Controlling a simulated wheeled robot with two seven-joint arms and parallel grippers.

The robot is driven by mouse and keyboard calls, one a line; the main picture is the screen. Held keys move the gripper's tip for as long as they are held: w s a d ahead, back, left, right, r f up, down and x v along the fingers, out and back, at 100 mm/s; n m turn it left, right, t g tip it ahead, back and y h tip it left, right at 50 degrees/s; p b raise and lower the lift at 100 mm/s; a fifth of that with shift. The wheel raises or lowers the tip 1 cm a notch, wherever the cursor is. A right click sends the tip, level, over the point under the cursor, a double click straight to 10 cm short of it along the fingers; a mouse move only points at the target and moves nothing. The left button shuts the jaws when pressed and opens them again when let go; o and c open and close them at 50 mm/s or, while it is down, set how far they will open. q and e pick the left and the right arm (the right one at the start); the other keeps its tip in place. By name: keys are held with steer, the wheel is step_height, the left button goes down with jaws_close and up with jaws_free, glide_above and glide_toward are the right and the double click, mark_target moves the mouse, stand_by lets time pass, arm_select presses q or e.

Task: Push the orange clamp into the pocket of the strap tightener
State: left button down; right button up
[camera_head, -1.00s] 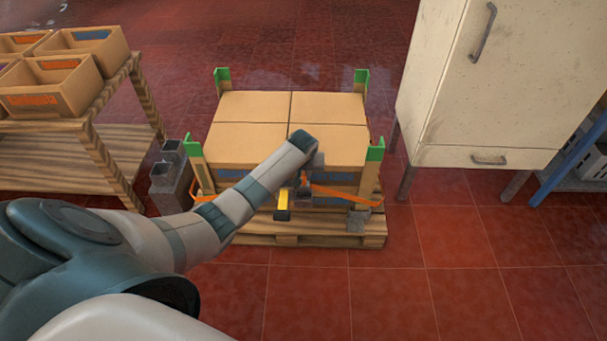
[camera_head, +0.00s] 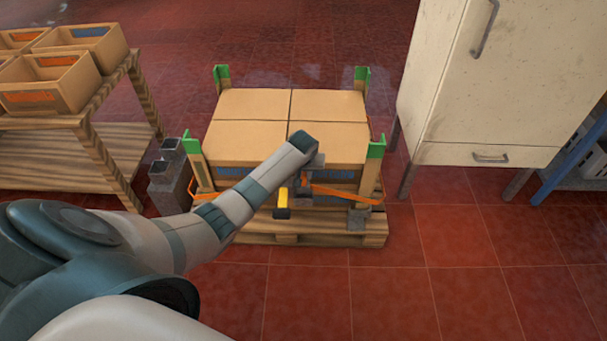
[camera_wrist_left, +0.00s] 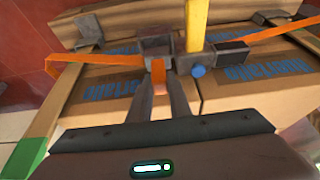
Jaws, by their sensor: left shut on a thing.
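In the left wrist view my left gripper (camera_wrist_left: 160,88) is shut on the orange clamp (camera_wrist_left: 158,72), right at the tightener's left part. The fingers and metal partly hide the clamp, so I cannot tell how deep it sits in the pocket. My right gripper is not in view.
The strap (camera_head: 345,194) runs around cardboard boxes (camera_head: 250,105) on a wooden pallet (camera_head: 250,240) with green-cornered posts. A wooden shelf with bins (camera_head: 70,120) and grey blocks (camera_head: 170,185) stand left, a white cabinet (camera_head: 480,90) right. The red floor in front is clear.

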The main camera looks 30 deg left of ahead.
mark_target(303, 185)
arm_select(q)
steer(key=shift+f+b, duration=0.65)
steer(key=shift+f, duration=0.75)
steer(key=shift+f, duration=0.35)
steer(key=shift+f+b, duration=0.55)
steer(key=shift+f, duration=0.15)
steer(key=shift+f, duration=0.4)
steer(key=c, duration=1.6)
jaws_free()
steer(key=shift+o, duration=0.2)
steer(key=shift+v, duration=0.8)
steer(key=p+v, duration=0.5)
steer(key=v, duration=1)
steer(key=shift+s+r, duration=0.15)
steer(key=shift+r, duration=0.25)
